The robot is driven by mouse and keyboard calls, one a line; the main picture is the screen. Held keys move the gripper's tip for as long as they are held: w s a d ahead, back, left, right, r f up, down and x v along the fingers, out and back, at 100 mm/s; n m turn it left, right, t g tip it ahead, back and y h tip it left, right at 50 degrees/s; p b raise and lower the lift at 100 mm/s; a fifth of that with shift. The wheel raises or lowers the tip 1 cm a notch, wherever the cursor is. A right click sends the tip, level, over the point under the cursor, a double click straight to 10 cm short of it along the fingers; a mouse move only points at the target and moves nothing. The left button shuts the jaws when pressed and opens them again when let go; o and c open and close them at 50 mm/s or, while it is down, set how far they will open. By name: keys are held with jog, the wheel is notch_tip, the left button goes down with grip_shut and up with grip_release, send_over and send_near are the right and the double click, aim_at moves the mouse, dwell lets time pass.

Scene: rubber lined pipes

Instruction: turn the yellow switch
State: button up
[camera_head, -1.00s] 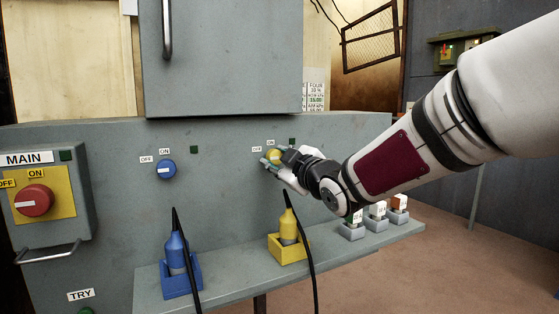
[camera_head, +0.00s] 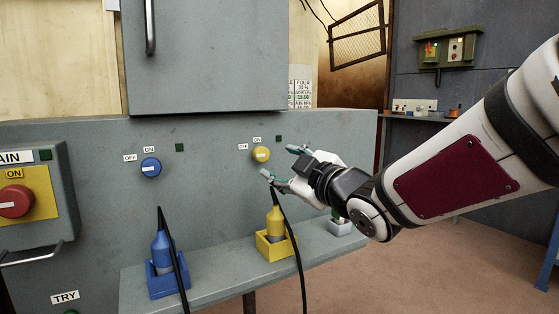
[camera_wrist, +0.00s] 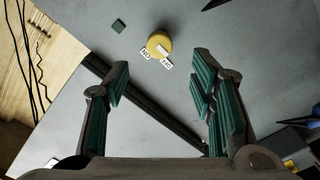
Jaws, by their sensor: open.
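The yellow switch (camera_head: 261,154) is a round knob on the grey panel, with OFF and ON labels at its upper left. A pale bar crosses its face. In the wrist view the yellow switch (camera_wrist: 159,44) lies beyond the fingertips, near the top middle. My gripper (camera_head: 282,161) is open and empty, just right of the switch and apart from it. In the wrist view my gripper (camera_wrist: 160,75) shows its two green-padded fingers spread wide, with nothing between them.
A blue switch (camera_head: 151,167) sits further left on the panel. Below, a shelf (camera_head: 215,282) holds a blue plug (camera_head: 162,252) and a yellow plug (camera_head: 275,223) in holders, with black cables. A red MAIN switch (camera_head: 15,201) is at far left. A grey cabinet (camera_head: 205,60) hangs above.

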jog(key=shift+v, duration=1.4)
